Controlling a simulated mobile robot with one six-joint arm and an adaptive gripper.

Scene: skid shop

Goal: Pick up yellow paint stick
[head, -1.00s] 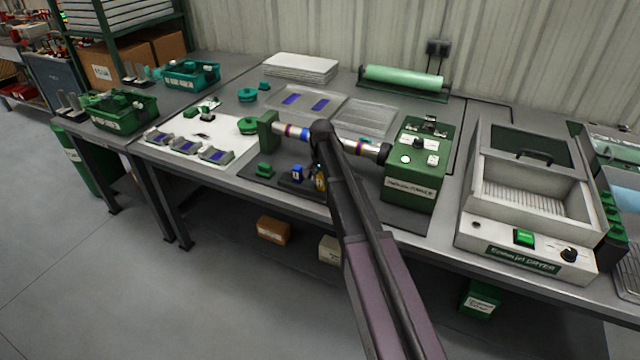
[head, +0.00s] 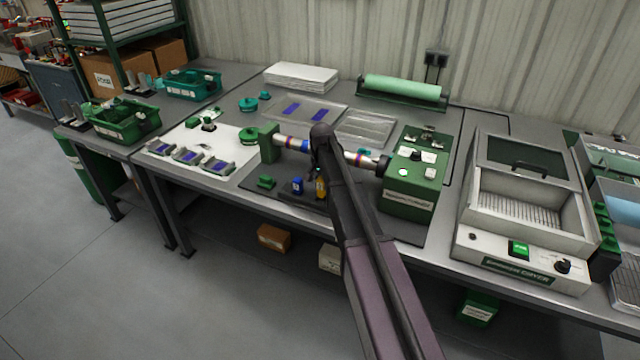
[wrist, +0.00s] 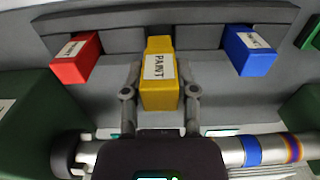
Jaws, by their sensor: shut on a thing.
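The yellow paint stick (wrist: 158,94) is a yellow block with a white label reading PAINT. In the wrist view it sits in the middle slot of a dark holder (wrist: 110,22), its far end against the holder. My gripper (wrist: 160,92) is shut on it, one finger on each side. In the head view the yellow stick (head: 321,186) shows just left of my arm, which hides part of it and most of my gripper.
A red block (wrist: 77,58) and a blue block (wrist: 249,50) stand in the holder on either side. A metal shaft with coloured bands (wrist: 270,149) runs close by, joined to a green machine (head: 410,172). A dryer (head: 525,225) stands at the right.

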